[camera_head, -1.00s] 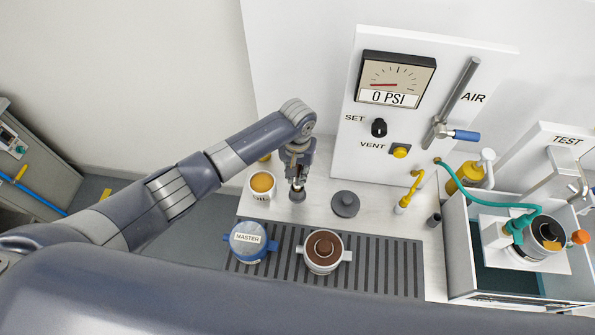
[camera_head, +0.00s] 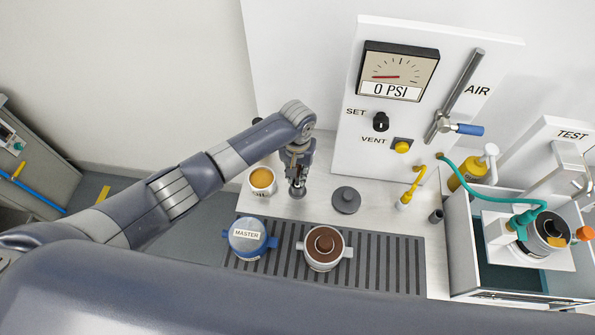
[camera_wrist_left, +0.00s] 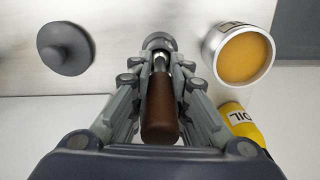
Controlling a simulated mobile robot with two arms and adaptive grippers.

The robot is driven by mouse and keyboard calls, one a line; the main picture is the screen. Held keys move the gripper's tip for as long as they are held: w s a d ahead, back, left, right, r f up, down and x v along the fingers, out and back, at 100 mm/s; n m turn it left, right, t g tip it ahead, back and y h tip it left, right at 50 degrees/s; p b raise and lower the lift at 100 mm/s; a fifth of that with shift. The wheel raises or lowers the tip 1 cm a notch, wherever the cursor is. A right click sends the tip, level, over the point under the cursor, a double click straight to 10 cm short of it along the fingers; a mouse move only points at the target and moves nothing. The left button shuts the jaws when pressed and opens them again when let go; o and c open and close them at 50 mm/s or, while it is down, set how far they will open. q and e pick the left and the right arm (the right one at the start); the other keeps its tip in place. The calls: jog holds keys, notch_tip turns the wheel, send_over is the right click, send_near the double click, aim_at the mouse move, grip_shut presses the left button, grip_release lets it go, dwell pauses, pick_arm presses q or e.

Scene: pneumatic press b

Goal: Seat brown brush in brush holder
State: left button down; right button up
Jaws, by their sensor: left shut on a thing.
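The brown brush, with its brown handle (camera_wrist_left: 160,112), a silver collar and a round grey end, lies between the fingers of my left gripper (camera_wrist_left: 160,75) in the left wrist view. In the head view my left gripper (camera_head: 297,181) is shut on it over the white bench, between the amber cup and the grey knobbed disc. The brush is mostly hidden there; a grey end (camera_head: 298,193) shows below the fingers. A small dark open cylinder (camera_head: 435,216), possibly the brush holder, stands to the right, apart from the gripper. My right gripper is not in view.
An amber-filled cup (camera_head: 262,181) and a grey knobbed disc (camera_head: 346,200) flank the gripper. The blue MASTER pot (camera_head: 249,238) and a pot with brown contents (camera_head: 324,247) stand on the slatted mat (camera_head: 393,268).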

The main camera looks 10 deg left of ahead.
pick_arm(q)
jog(key=shift+f+b, duration=0.45)
jog(key=shift+f, duration=0.35)
jog(key=c, duration=1.4)
grip_release()
jog(key=shift+c, duration=0.2)
jog(key=shift+r, duration=0.25)
notch_tip(320, 180, up, 12)
jog(key=shift+f, duration=0.25)
